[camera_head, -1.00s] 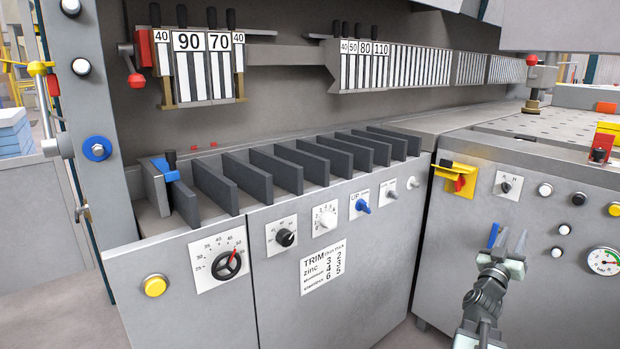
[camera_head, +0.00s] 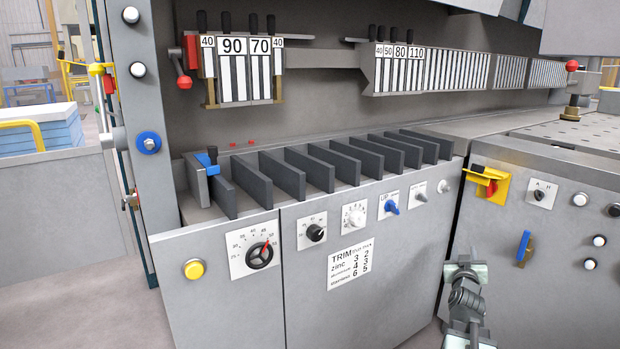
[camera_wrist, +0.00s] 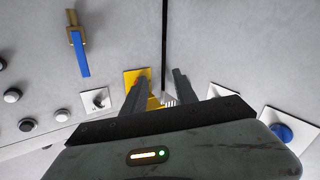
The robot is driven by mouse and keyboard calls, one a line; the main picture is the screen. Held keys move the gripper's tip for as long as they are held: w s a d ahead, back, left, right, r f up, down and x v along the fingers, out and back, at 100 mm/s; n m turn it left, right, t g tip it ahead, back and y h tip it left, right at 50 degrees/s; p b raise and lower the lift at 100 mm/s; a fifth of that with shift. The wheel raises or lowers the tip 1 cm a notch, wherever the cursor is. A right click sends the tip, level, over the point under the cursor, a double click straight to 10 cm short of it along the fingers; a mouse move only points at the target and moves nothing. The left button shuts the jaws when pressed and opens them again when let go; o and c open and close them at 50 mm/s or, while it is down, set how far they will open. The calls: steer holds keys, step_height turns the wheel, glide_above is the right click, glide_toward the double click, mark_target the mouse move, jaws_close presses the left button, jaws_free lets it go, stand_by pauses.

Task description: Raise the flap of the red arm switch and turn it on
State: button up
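A yellow fixture with a red switch part (camera_head: 491,187) is on the upper left of the right-hand grey cabinet front in the head view. I take it for the red arm switch; which part is its flap I cannot tell. Its yellow plate (camera_wrist: 136,76) shows in the wrist view behind the fingers, which partly hide it. My gripper (camera_head: 474,238) is below and slightly left of the fixture in the head view. In the wrist view my gripper (camera_wrist: 160,75) has its two dark fingers apart, with nothing seen held. I see no clear contact with the switch.
A blue lever (camera_head: 523,248) and a small rotary switch (camera_head: 541,194) are right of the fixture. The left cabinet bears a blue knob (camera_head: 391,207) and other dials. A narrow vertical gap (camera_wrist: 164,40) separates the cabinets. Floor shows at lower left.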

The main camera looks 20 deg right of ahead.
steer(key=w+a+f+n+g+y+p, duration=0.15)
steer(key=a+f+y, duration=0.3)
steer(key=a, duration=0.65)
steer(key=w+a+f+n+g+y, duration=0.1)
steer(key=w+a+f+g+y, duration=0.3)
steer(key=a, duration=0.6)
steer(key=w+a+f+n+y+p, duration=0.1)
steer(key=w+a+f+n+y, duration=0.1)
steer(key=a+f, duration=0.65)
steer(key=s+a+f+g+p, duration=0.1)
steer(key=s+a+g, duration=0.3)
steer(key=s+a, duration=0.5)
steer(key=s+a+f+g+p, duration=0.1)
steer(key=s+a+g, duration=0.4)
steer(key=a, duration=0.7)
step_height(320, 180, up, 38)
steer(key=p, duration=3.7)
steer(key=shift+s+d+f+n+t+y, duration=0.25)
steer(key=shift+d+n+t+y, duration=0.1)
steer(key=shift+t+y, duration=0.1)
